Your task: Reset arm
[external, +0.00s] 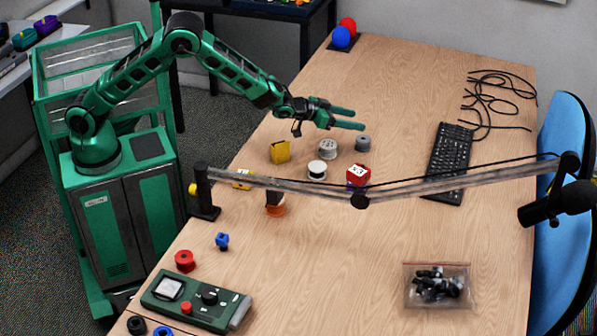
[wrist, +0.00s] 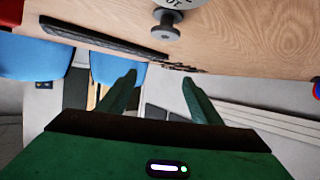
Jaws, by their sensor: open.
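My gripper (external: 346,118) is open and empty, with green fingers pointing right above the far half of the wooden table (external: 400,80). In the wrist view its two fingers (wrist: 163,100) stand apart with nothing between them. My green arm reaches out from my base at the left. Black cables (external: 497,95) lie loose on the table's far right, behind the keyboard (external: 450,150). In the wrist view the table (wrist: 265,35) appears upside down along the top, with a grey spool (wrist: 165,27) on it.
Near and below the gripper are grey and white spools (external: 327,148), a yellow block (external: 279,152) and a red box (external: 358,174). A microphone boom arm (external: 285,186) spans the middle. A bagged set of parts (external: 437,287) and a green control box (external: 195,300) lie in front.

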